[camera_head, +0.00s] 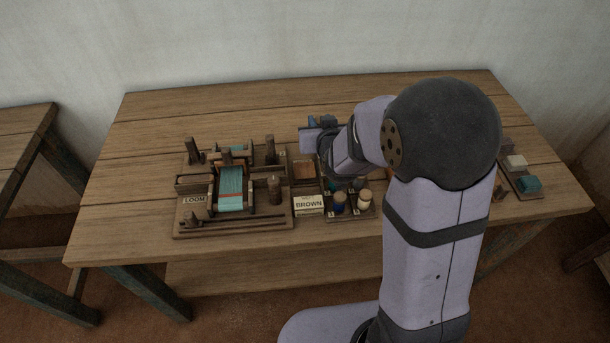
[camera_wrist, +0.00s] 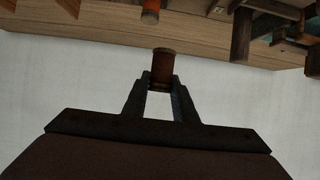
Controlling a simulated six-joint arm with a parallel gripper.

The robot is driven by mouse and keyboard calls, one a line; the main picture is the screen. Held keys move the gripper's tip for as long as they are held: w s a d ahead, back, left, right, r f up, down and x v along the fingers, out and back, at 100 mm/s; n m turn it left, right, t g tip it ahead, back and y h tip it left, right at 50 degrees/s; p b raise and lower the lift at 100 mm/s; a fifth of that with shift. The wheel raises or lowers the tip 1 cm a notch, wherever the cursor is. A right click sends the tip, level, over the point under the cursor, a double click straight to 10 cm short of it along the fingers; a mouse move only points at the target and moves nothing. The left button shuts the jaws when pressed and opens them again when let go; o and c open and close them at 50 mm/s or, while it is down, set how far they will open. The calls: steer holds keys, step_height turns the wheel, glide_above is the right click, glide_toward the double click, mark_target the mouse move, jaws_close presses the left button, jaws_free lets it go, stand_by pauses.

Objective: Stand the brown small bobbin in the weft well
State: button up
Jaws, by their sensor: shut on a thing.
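My gripper (camera_wrist: 162,84) is shut on a small reddish-brown bobbin (camera_wrist: 162,66), which stands out past the fingertips in the wrist view. In the head view my gripper (camera_head: 312,138) is over the back middle of the table, right of the loom; the bobbin cannot be made out there. The loom (camera_head: 232,190) carries teal cloth and has a LOOM label. A card reading BROWN (camera_head: 308,204) stands at its right. Behind the card is a shallow brown-orange compartment (camera_head: 303,170), partly hidden by my arm. I cannot tell for sure which opening is the weft well.
A rack (camera_head: 345,216) beside the card holds a blue bobbin (camera_head: 339,203) and a cream bobbin (camera_head: 364,199). Upright posts (camera_head: 270,150) rise from the loom. A tray with a teal block (camera_head: 529,184) lies at the far right. The table's left end is clear.

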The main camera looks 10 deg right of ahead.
steer(key=shift+s+a+f+n+y+p, duration=0.15)
steer(key=shift+s+a+f+n+y, duration=0.4)
steer(key=shift+f, duration=1.5)
steer(key=shift+a+f+n+y+p, duration=0.2)
steer(key=shift+a+f, duration=0.7)
steer(key=shift+f, duration=1.1)
steer(key=shift+s+a+f+n+y+p, duration=0.1)
steer(key=shift+s+a+f+n+y, duration=0.45)
steer(key=shift+f, duration=1.5)
steer(key=shift+w+a+f, duration=0.1)
steer(key=shift+w+a, duration=0.05)
steer(key=shift+w, duration=0.15)
steer(key=shift+f, duration=0.15)
steer(key=o, duration=1)
steer(key=shift+r, duration=0.3)
